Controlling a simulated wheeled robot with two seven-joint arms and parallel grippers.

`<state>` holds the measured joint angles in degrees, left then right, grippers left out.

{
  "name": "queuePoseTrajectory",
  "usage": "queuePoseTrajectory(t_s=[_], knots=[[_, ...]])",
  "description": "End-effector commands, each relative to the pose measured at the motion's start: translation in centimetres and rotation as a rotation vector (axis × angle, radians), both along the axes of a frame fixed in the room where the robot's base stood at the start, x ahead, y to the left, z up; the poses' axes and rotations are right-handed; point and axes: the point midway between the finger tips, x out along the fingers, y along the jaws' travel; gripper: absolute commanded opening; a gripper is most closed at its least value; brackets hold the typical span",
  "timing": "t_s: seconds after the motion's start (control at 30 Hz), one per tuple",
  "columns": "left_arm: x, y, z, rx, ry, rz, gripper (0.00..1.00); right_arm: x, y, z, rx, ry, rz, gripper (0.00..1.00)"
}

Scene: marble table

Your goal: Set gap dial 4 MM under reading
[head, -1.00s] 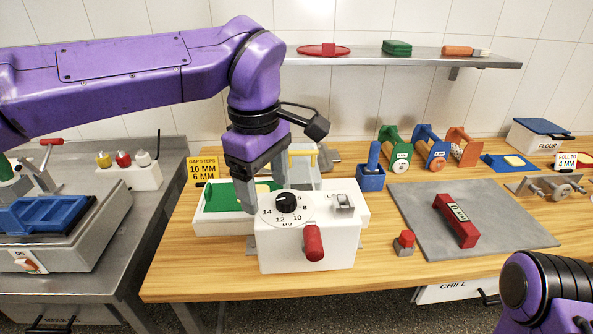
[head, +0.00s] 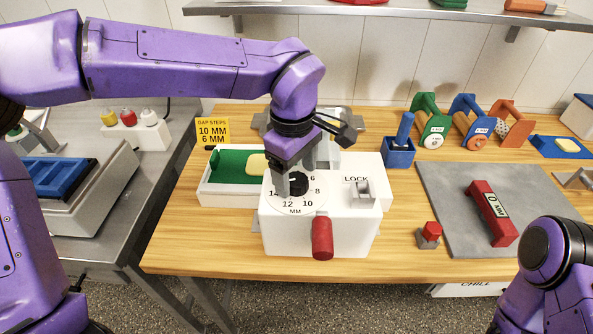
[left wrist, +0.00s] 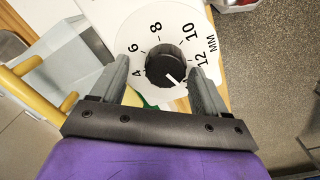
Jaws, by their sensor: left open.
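The gap dial is a black knob (left wrist: 165,66) on a round white scale (left wrist: 192,18) numbered in MM. In the left wrist view its white pointer line points down and to the right, past the 12. The 4 is at the knob's left; my finger hides the scale where the pointer aims. My left gripper (left wrist: 159,68) is open, with one finger on each side of the knob; I cannot tell whether either touches it. In the head view the gripper (head: 289,188) covers part of the dial. A red gauge block (head: 491,212) reading 0 MM lies on the grey mat.
The white dial box (head: 285,238) has a red handle (head: 322,238) and a LOCK switch (head: 360,190). A yellow sign (head: 212,130) reads gap steps 10 MM, 6 MM. Colored rollers (head: 430,122), a blue holder (head: 398,155) and a small red-topped block (head: 430,233) stand right.

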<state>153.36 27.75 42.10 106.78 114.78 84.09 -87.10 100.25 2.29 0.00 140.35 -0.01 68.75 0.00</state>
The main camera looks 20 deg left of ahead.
Motion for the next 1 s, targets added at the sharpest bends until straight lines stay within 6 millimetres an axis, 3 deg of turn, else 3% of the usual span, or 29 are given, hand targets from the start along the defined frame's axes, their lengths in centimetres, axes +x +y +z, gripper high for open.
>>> queuePoseTrajectory(t_s=[0.3, 0.47, 0.77, 1.0], knots=[[-0.05, 0.06, -0.44, 0.000, -0.001, 0.001, 0.71, -0.01, 0.00, 0.03, 0.000, 0.000, 0.000, 0.77], [-0.04, 0.08, -0.43, 0.000, 0.000, 0.002, 0.19, -0.01, 0.01, 0.02, 0.000, 0.000, 0.000, 0.77], [-0.05, 0.08, -0.39, 0.000, 0.000, 0.023, 0.19, 0.00, 0.00, 0.15, 0.000, 0.000, 0.000, 0.77], [-0.09, 0.07, -0.27, -0.002, -0.001, 0.137, 0.19, 0.00, 0.00, 0.67, 0.000, 0.000, 0.000, 0.77]])
